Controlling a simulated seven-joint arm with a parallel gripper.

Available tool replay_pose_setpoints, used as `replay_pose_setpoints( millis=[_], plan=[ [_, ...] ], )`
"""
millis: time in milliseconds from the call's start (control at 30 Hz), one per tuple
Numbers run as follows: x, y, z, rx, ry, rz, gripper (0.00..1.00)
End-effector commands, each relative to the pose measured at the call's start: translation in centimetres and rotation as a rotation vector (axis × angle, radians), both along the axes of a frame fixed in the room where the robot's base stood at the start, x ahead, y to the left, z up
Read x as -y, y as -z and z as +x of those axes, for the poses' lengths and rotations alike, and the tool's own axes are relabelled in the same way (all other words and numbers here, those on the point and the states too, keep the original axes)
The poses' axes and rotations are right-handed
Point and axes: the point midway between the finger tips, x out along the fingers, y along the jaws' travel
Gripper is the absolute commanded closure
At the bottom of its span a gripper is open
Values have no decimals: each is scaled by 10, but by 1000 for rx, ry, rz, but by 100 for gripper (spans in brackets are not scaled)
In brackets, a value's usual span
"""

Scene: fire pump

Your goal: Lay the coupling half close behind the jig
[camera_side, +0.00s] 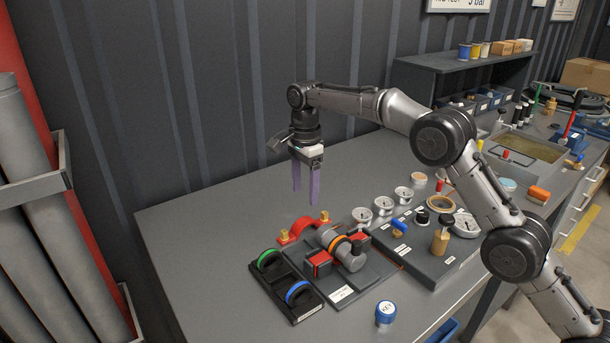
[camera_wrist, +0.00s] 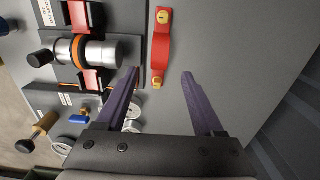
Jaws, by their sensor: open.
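The coupling half (camera_side: 304,227) is a red arched band with brass lugs at both ends. It lies on the bench by the jig's wall-side edge. In the wrist view the coupling half (camera_wrist: 161,48) lies just right of the jig plate (camera_wrist: 130,47), with a narrow gap between. The jig (camera_side: 366,282) is a dark plate with red clamps around a grey pipe piece with an orange ring. My gripper (camera_side: 305,198) is open and empty, pointing down above the coupling half. In the wrist view its purple fingers (camera_wrist: 161,75) are spread, with the band's near lug between their tips.
A dark tray (camera_side: 284,284) with a green and a blue ring stands left of the jig. A panel (camera_side: 425,262) with a wooden-handled tool and gauges is to its right. A blue-capped jar (camera_side: 386,313) stands in front. The bench towards the wall (camera_side: 215,225) is clear.

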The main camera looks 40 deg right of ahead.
Motion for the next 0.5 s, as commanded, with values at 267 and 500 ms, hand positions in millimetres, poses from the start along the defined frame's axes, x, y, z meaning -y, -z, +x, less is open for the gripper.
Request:
replay_pose_setpoints(
  millis=[267, 500],
  plan=[
    [0, -35, 1, 1, 0, 0, 30],
    [0, -41, 0, -1, 0, 0, 30]
  ],
)
